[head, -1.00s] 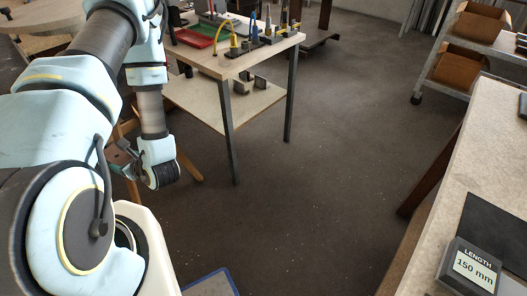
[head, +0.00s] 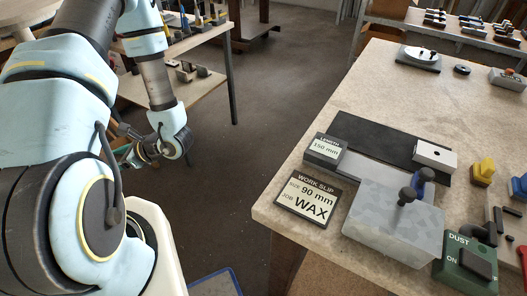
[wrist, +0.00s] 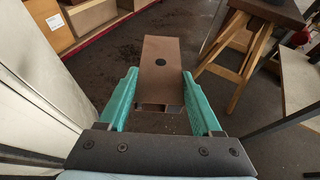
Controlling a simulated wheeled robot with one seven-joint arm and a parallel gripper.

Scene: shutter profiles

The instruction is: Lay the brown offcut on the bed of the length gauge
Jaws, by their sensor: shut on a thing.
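The brown offcut (wrist: 161,60), a flat brown profile piece with a dark round spot and a hollow near end, points away from me in the wrist view. My gripper (wrist: 160,78) is shut on it, with a green finger at each side. In the head view the gripper is mostly hidden behind my arm. The length gauge (head: 372,134) lies on the bench at right in the head view: a dark plate, a pale strip, a white block (head: 434,156) and a display (head: 325,149) reading 150 mm. No offcut shows on the gauge, and my arm is well left of it.
The bench (head: 330,105) also holds a work slip (head: 311,199) reading 90 mm, WAX, a grey block with dark knobs (head: 394,222) and a green DUST box (head: 468,262). A trestle (wrist: 240,45) stands ahead in the wrist view. Floor lies open between arm and bench.

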